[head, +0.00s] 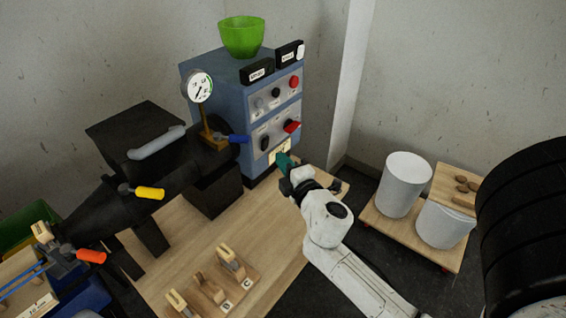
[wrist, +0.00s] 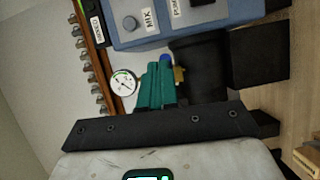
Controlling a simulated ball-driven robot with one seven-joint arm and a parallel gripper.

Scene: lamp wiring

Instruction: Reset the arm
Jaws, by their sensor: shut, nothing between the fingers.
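My gripper (head: 283,162) has teal fingers and sits at the end of my white arm, in front of the lower part of the blue control box (head: 221,85). In the wrist view the teal fingers (wrist: 157,72) lie together with nothing between them. The fingers point toward the box and its gauge side. From these views I cannot tell how far the fingertips are from the box's front.
The wooden table (head: 185,245) bears a black machine (head: 135,140) with a gauge (head: 199,87) and coloured handles. Labelled wooden clamps (head: 230,262) stand at the table's front. White bins (head: 404,184) stand on a low cart at right. A green bowl (head: 241,37) tops the box.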

